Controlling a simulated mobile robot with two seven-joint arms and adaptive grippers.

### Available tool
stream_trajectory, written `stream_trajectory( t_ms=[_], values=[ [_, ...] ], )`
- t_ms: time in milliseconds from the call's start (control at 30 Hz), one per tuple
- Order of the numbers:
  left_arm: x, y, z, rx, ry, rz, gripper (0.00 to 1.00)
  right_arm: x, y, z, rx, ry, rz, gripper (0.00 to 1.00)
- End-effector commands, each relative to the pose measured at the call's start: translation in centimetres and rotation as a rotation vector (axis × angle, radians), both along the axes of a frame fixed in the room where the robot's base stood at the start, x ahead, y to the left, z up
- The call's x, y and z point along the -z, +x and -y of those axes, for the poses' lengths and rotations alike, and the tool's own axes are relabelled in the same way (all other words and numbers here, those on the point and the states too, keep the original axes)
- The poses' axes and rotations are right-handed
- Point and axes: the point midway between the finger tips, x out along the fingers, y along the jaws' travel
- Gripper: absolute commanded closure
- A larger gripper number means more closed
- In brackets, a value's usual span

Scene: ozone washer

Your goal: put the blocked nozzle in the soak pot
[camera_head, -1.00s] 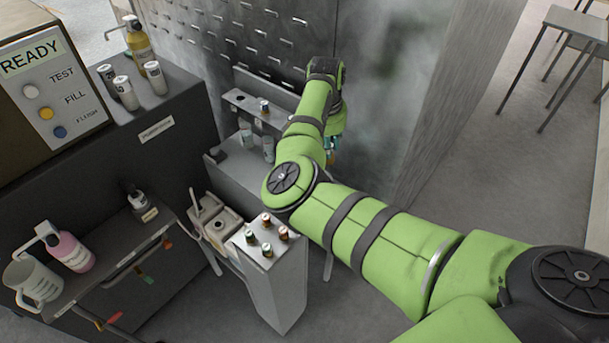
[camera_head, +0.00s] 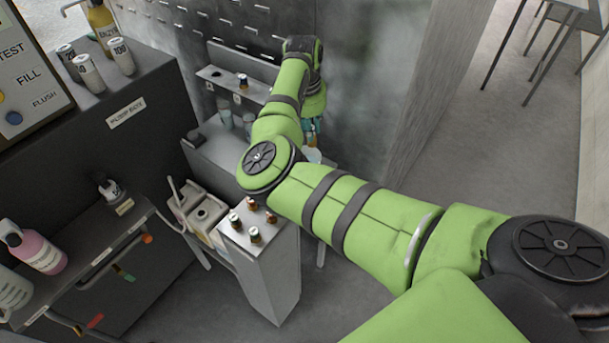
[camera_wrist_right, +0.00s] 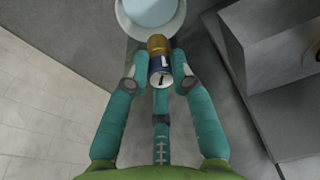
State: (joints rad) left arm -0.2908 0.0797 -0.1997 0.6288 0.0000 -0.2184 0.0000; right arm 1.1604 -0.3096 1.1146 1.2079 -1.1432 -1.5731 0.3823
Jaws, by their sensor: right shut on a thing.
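My right gripper (camera_wrist_right: 160,72) has teal fingers shut on a small nozzle (camera_wrist_right: 159,62) with a brass end and a blue band; a dark mark shows on its pale near end. The brass end points toward a round white pot (camera_wrist_right: 181,28) holding pale blue liquid, at the top of the right wrist view. The nozzle's tip overlaps the pot's near rim in the picture; I cannot tell whether they touch. In the head view my right gripper (camera_head: 312,130) is mostly hidden by its own wrist, above a pale round rim (camera_head: 312,156), likely the pot. My left gripper is not in view.
Several similar nozzles stand on a grey pedestal (camera_head: 272,262) near my forearm. Open floor (camera_head: 520,150) lies right of the wall.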

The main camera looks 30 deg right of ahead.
Motion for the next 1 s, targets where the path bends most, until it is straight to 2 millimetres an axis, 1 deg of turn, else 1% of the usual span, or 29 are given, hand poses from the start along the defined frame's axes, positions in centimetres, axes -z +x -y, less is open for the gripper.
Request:
stream_trajectory(
  t_ms=[33,100,267,300,333,367,500,667,767,867,1000],
  values=[
    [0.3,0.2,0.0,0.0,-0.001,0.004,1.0,0.2,0.0,0.0,0.0,-0.001,0.001,1.0],
    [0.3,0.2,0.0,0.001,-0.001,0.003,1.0,0.1,0.0,0.0,0.0,-0.001,0.001,1.0],
    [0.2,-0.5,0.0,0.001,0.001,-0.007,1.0,0.1,0.0,0.0,0.0,0.0,0.001,1.0],
    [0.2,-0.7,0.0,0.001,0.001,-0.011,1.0,0.1,0.0,0.0,0.0,0.0,0.001,0.64],
    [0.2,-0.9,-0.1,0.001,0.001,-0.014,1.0,0.1,0.0,0.0,0.0,0.0,0.0,0.52],
    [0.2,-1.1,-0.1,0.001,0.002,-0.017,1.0,0.1,0.0,0.0,0.0,0.0,0.0,0.48],
    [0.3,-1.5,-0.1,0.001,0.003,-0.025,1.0,0.1,0.0,0.0,-0.001,0.0,0.0,0.48],
    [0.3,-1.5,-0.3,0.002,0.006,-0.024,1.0,0.1,0.0,0.0,-0.001,0.0,0.0,0.48],
    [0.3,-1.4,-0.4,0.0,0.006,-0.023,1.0,-0.4,0.0,-0.1,-0.001,-0.001,0.001,0.48],
    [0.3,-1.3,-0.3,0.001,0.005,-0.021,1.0,-1.7,0.0,-0.3,-0.001,-0.001,0.002,0.48],
    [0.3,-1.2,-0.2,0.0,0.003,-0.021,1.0,-4.6,-0.2,-0.6,-0.001,-0.002,0.004,0.48]
  ],
)
